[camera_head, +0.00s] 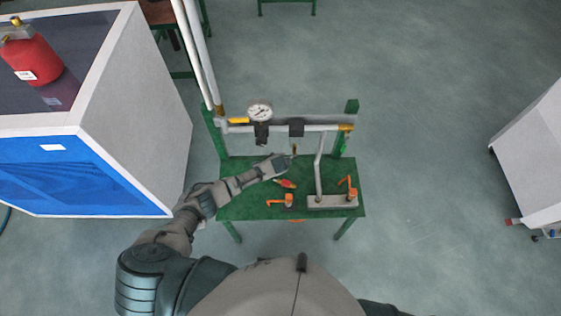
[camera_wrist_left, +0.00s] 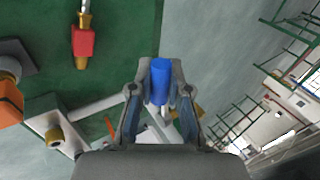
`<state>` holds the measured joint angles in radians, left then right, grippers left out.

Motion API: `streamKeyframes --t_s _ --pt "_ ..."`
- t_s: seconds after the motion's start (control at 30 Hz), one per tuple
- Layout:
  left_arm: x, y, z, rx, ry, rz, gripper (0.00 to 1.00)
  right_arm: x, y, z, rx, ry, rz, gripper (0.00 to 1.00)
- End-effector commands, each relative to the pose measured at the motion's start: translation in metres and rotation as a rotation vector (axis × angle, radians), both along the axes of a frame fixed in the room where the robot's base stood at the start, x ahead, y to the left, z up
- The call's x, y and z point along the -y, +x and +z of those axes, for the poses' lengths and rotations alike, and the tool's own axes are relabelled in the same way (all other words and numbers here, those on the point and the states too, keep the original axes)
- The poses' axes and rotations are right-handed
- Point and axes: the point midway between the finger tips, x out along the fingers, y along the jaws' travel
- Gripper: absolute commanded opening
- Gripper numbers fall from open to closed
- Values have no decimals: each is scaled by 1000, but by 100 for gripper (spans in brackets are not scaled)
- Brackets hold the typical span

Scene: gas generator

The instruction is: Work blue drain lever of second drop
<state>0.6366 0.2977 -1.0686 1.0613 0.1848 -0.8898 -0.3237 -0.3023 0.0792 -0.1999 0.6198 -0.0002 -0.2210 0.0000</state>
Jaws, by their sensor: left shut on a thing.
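The blue drain lever (camera_wrist_left: 160,82) shows in the left wrist view as a short blue cylinder between my fingers. My left gripper (camera_wrist_left: 159,68) is shut on it, with one finger on each side. In the head view my left gripper (camera_head: 285,162) is above the green table, below the pipe rack and left of the slanted grey pipe (camera_head: 319,165). The lever itself cannot be made out there, and the gripper covers that spot. My right gripper is not in view.
The green table (camera_head: 240,208) carries a red fitting (camera_head: 285,184), an orange-handled valve (camera_head: 281,201) and another orange valve (camera_head: 350,188). A gauge (camera_head: 259,111) sits on the rack above. A white and blue cabinet (camera_head: 140,110) stands close on the left. Floor right of the table is clear.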

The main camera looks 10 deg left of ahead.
Motion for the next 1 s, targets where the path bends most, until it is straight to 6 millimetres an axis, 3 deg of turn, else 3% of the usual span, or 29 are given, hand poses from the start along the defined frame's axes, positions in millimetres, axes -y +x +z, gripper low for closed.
streamKeyframes --t_s 0.33,0.8,0.83,0.9,1.0 --pt "3 -2 5 -35 101 -3 0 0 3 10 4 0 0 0" --pt "3 -2 5 -38 114 -4 0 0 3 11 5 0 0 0" --pt "3 -2 6 -38 114 -4 21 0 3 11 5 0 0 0" --pt "3 -1 6 -36 113 -4 39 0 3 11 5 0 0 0" --pt "2 -1 6 -36 114 -3 43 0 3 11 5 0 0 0"
